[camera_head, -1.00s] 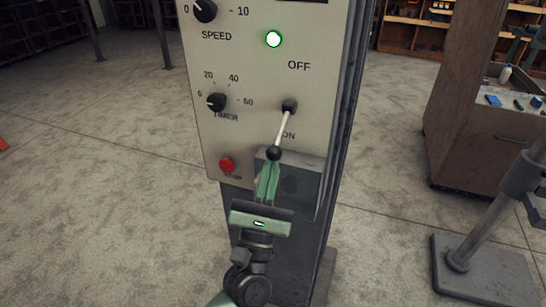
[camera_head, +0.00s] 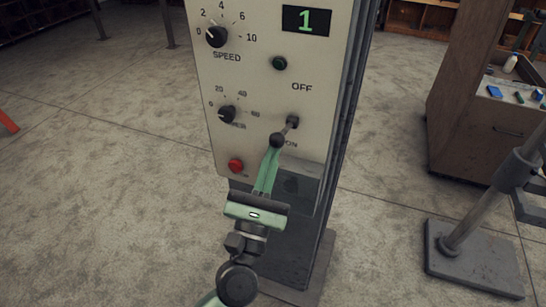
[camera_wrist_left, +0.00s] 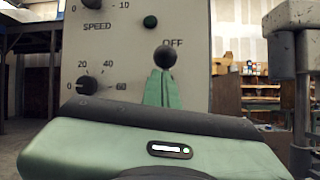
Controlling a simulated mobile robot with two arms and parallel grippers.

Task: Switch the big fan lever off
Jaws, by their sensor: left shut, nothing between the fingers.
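The lever has a black ball knob (camera_head: 277,140) and a short shaft running up to its pivot (camera_head: 292,121) on the panel. OFF is printed above the pivot and ON below it. The shaft looks foreshortened, sticking out from the panel and a little down. My left gripper (camera_head: 271,152) is shut, with its green fingertips right below the knob, seemingly touching it from underneath. In the left wrist view the knob (camera_wrist_left: 166,57) sits just above the fingertips (camera_wrist_left: 160,72). The round lamp (camera_head: 279,63) is dark green. My right gripper is not in view.
The pale control panel (camera_head: 255,85) also carries a speed knob (camera_head: 216,36), a timer knob (camera_head: 227,114), a red button (camera_head: 236,165) and a display (camera_head: 306,20) reading 1. A wooden cabinet (camera_head: 478,125) and a metal stand (camera_head: 470,255) are at right. Open floor lies left.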

